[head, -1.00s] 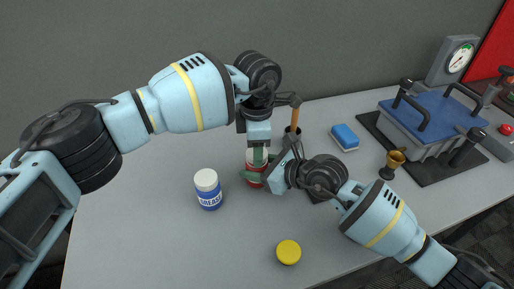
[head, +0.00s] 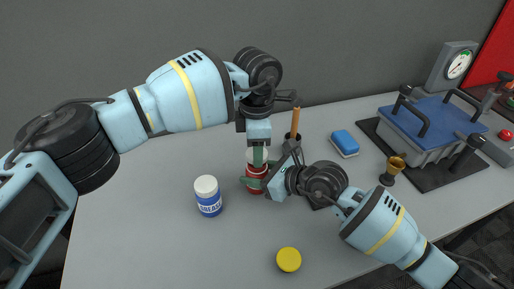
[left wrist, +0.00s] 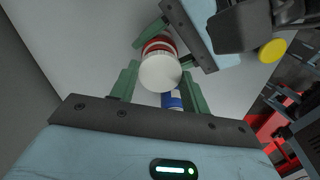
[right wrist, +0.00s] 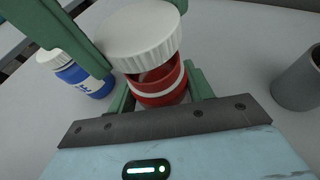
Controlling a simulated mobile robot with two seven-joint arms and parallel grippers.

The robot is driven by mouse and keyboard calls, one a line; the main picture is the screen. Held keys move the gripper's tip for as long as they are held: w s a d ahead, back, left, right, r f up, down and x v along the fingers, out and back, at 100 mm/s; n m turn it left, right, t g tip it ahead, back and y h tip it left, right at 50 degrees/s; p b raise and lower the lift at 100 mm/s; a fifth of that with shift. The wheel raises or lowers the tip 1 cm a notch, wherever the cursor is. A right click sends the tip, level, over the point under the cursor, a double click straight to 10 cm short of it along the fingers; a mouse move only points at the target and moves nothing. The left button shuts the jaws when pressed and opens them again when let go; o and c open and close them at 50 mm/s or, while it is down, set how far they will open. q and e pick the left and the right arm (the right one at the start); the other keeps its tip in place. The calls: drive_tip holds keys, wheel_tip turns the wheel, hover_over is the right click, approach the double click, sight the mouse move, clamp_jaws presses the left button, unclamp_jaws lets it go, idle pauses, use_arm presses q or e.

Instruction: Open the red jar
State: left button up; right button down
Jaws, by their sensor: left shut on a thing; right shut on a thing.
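The red jar (head: 254,186) stands upright on the table, with a white band around it in the right wrist view (right wrist: 160,92). My right gripper (head: 262,181) is shut on the jar body from the right. My left gripper (head: 258,150) comes from above and is shut on the white ribbed lid (right wrist: 140,38). In the right wrist view the lid sits above the jar, slightly tilted, and a gap shows the red rim below it. In the left wrist view the lid (left wrist: 160,73) hides most of the jar.
A blue grease jar with a white cap (head: 208,197) stands left of the red jar. A yellow disc (head: 289,259) lies in front.

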use_arm(q)
drive_tip(key=shift+r, duration=1.9)
use_arm(e)
drive_tip(key=c, duration=0.5)
unclamp_jaws()
use_arm(q)
drive_tip(key=shift+r, duration=0.1)
use_arm(e)
drive_tip(key=shift+s+d+r, duration=0.15)
drive_tip(key=shift+s+d, duration=0.05)
drive_tip(key=shift+d, duration=0.2)
use_arm(q)
drive_tip(key=shift+r+p, duration=0.35)
drive_tip(key=shift+r, duration=0.35)
use_arm(e)
drive_tip(key=v, duration=1.1)
drive_tip(key=shift+s+r, duration=0.1)
